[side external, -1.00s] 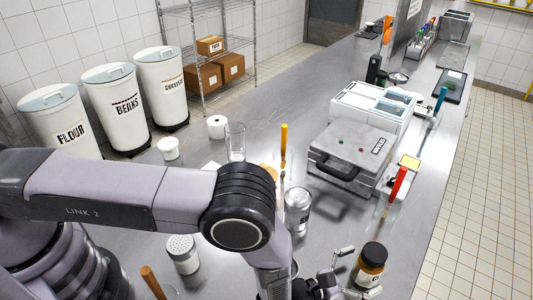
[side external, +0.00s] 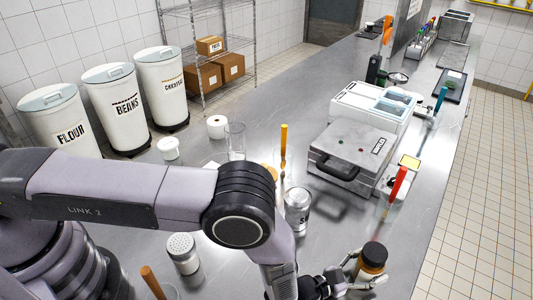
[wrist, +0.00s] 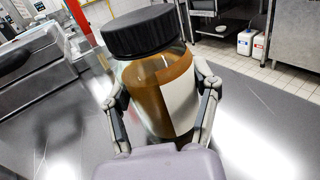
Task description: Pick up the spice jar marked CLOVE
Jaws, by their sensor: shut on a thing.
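A spice jar (side external: 371,262) with a black lid and amber-brown contents stands near the lower right of the steel counter in the side view. It fills the middle of the wrist view (wrist: 155,88), tilted in that picture, with its black lid at the top and a pale label on one side. No lettering on that label is readable. My gripper (side external: 354,273) is shut on the jar, with one finger on each side of its body in the wrist view (wrist: 163,105). I cannot tell whether its base touches the counter.
A can (side external: 297,208) and a shaker with a perforated lid (side external: 183,254) stand on the counter (side external: 340,225). A press with a black handle (side external: 350,155) and a red-handled tool (side external: 397,186) are beyond the jar. The counter's right edge is close to the jar.

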